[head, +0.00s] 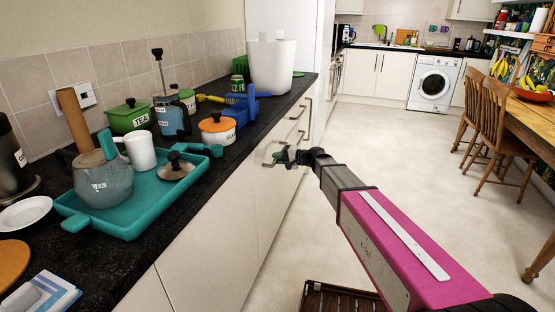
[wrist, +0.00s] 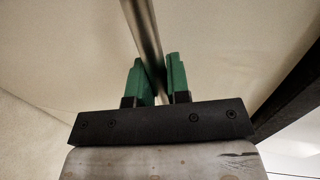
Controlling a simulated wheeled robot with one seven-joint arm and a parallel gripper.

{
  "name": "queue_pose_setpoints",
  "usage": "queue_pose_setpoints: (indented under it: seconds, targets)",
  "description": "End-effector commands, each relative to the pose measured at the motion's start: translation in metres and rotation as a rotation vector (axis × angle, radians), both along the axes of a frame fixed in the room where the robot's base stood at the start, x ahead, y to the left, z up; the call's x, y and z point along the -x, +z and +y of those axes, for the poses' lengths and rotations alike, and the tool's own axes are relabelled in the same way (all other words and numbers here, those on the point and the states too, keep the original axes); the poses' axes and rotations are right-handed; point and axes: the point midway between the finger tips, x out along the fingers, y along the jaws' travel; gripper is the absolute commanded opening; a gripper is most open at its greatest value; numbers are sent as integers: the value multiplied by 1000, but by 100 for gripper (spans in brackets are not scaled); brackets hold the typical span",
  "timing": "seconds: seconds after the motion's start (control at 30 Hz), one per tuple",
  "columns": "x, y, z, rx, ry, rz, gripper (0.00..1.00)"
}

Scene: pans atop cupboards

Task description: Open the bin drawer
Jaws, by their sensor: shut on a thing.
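The drawer front (head: 268,200) is a cream panel under the dark worktop, with a metal bar handle (head: 267,150) near its top. I see no clear gap around this front in the head view. My gripper (head: 287,156) is at the handle, at the end of my outstretched arm. In the wrist view, the green fingers of my gripper (wrist: 156,78) stand on either side of the handle's metal bar (wrist: 144,32) and are shut on it. The cream panel (wrist: 215,45) fills much of the view behind them. The inside of the drawer is not visible.
The worktop (head: 140,262) carries a teal tray (head: 130,222) with a teapot, plus canisters and a white bin-like container (head: 272,66). A dark slatted crate (head: 335,300) lies on the floor below my arm. Chairs (head: 490,110) stand at right; the middle floor is clear.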

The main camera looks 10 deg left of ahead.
Motion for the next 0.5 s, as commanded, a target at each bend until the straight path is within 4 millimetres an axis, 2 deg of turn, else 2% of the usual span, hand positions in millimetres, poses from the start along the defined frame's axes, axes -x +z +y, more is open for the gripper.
queue_pose_setpoints:
  seconds: [0.27, 0.5]
  targets:
    - [4, 0, -35, 1, -2, 0, 0]
    - [9, 0, -96, 1, -5, 1, 0]
